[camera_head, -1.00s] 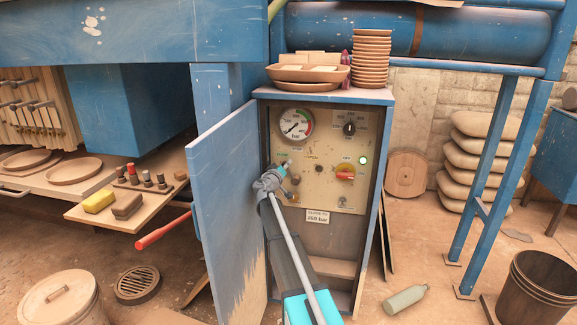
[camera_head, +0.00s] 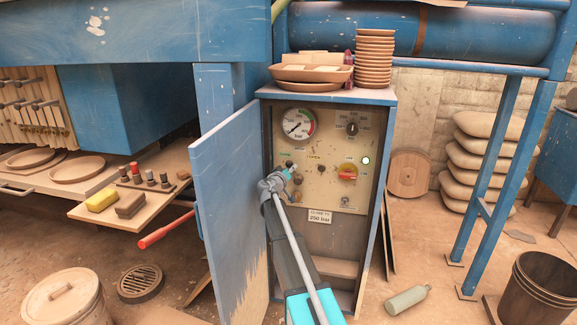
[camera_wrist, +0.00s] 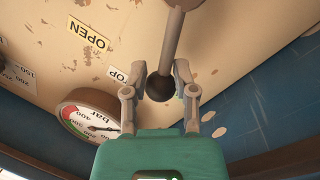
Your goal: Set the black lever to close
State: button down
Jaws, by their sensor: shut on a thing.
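The black lever is a grey rod (camera_wrist: 172,45) ending in a dark ball knob (camera_wrist: 159,87) in the wrist view. My gripper (camera_wrist: 159,76) has its two fingers on either side of the knob end and is shut on it. In the head view my gripper (camera_head: 287,176) is at the left part of the cream control panel (camera_head: 328,190), covering most of the lever. An OPEN label (camera_wrist: 89,33) and a partly hidden STOP label (camera_wrist: 119,75) show upside down beside the lever. The CLOSE marking for the lever cannot be made out.
The blue cabinet door (camera_head: 235,200) stands open just left of my arm. The panel carries a pressure gauge (camera_head: 297,124), a black dial (camera_head: 352,129), a red and yellow knob (camera_head: 347,172) and a lit lamp (camera_head: 366,160). Bowls (camera_head: 310,74) and stacked plates (camera_head: 374,60) stand on top.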

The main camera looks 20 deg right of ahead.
jog(key=s+a+f+m+g+y, duration=0.1)
jog(key=s+a+f+g+y, duration=0.1)
jog(key=s+a+f, duration=0.35)
jog(key=s+a+f+g+y, duration=0.2)
jog(key=s+f+g, duration=0.1)
jog(key=s, duration=0.6)
jog(key=s+a+f+m+g+y, duration=0.1)
jog(key=s+a+f+g+y, duration=0.15)
jog(key=s+f, duration=0.4)
jog(key=s+a+f+n+g+y, duration=0.2)
jog(key=s+a+y, duration=0.1)
jog(key=s+a, duration=0.5)
jog(key=s+a+f+n+g+y, duration=0.1)
jog(key=s+a+y, duration=0.3)
jog(key=s+a, duration=0.4)
jog(key=s+n+g, duration=0.1)
jog(key=s, duration=0.3)
jog(key=shift+a+f, duration=0.2)
jog(key=shift+f, duration=0.15)
jog(key=shift+s, duration=0.2)
